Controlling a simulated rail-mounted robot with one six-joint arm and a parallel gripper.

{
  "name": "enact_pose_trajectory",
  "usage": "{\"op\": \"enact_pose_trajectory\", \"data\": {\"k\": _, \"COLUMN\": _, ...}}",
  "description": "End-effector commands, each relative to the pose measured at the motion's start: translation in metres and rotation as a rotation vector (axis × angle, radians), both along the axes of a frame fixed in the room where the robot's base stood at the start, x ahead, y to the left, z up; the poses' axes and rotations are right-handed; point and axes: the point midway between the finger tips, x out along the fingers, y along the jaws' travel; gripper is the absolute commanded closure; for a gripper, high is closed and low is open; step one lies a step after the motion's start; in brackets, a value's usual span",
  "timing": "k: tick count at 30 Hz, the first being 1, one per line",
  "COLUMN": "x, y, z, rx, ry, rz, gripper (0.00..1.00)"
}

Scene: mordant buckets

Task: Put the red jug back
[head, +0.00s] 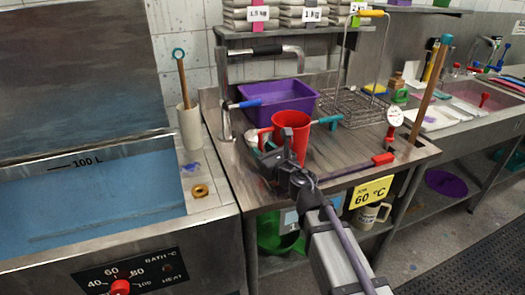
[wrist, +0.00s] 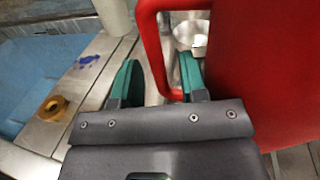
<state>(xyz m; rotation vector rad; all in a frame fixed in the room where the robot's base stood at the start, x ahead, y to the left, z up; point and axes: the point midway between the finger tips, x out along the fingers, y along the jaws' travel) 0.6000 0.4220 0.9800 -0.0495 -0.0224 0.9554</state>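The red jug (head: 301,133) stands upright on the steel bench, near the purple tub, in the head view. In the wrist view its body (wrist: 270,70) fills the right side, and its handle (wrist: 150,45) is a red loop reaching left. My gripper (wrist: 158,78) has its two green fingers apart. The upright bar of the handle shows between them, with a gap on each side. In the head view my gripper (head: 283,150) is in front of the jug and hides part of it.
A red-ended rod (head: 350,168) lies near the bench front. The blue bath (head: 90,205) is left, with a brass ring (head: 200,191) on its ledge.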

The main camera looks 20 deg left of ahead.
Motion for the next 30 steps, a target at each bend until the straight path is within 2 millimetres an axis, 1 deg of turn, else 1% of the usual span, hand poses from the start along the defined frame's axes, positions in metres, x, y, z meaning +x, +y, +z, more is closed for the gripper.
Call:
{"op": "enact_pose_trajectory", "data": {"k": 1, "x": -0.008, "y": -0.010, "z": -0.001, "rx": 0.000, "ry": 0.000, "rz": -0.002, "gripper": 0.61}}
{"op": "enact_pose_trajectory", "data": {"k": 9, "x": -0.051, "y": -0.069, "z": 0.000, "rx": 0.000, "ry": 0.000, "rz": -0.003, "gripper": 0.61}}
{"op": "enact_pose_trajectory", "data": {"k": 12, "x": -0.061, "y": -0.084, "z": 0.000, "rx": 0.000, "ry": 0.000, "rz": -0.001, "gripper": 0.61}}
{"op": "enact_pose_trajectory", "data": {"k": 15, "x": -0.066, "y": -0.092, "z": 0.000, "rx": 0.000, "ry": 0.000, "rz": -0.001, "gripper": 0.61}}
{"op": "enact_pose_trajectory", "data": {"k": 18, "x": -0.067, "y": -0.094, "z": 0.000, "rx": 0.000, "ry": 0.000, "rz": 0.000, "gripper": 0.61}}
{"op": "enact_pose_trajectory", "data": {"k": 23, "x": -0.066, "y": -0.094, "z": 0.000, "rx": 0.003, "ry": 0.002, "rz": -0.002, "gripper": 0.61}}
{"op": "enact_pose_trajectory", "data": {"k": 25, "x": -0.059, "y": -0.102, "z": 0.002, "rx": 0.042, "ry": 0.035, "rz": -0.044, "gripper": 0.61}}
{"op": "enact_pose_trajectory", "data": {"k": 26, "x": -0.052, "y": -0.111, "z": 0.004, "rx": 0.082, "ry": 0.068, "rz": -0.089, "gripper": 0.61}}
{"op": "enact_pose_trajectory", "data": {"k": 28, "x": -0.026, "y": -0.147, "z": 0.008, "rx": 0.254, "ry": 0.204, "rz": -0.261, "gripper": 0.61}}
{"op": "enact_pose_trajectory", "data": {"k": 29, "x": -0.012, "y": -0.170, "z": 0.008, "rx": 0.364, "ry": 0.286, "rz": -0.365, "gripper": 0.61}}
{"op": "enact_pose_trajectory", "data": {"k": 30, "x": 0.005, "y": -0.210, "z": 0.003, "rx": 0.548, "ry": 0.416, "rz": -0.525, "gripper": 0.61}}
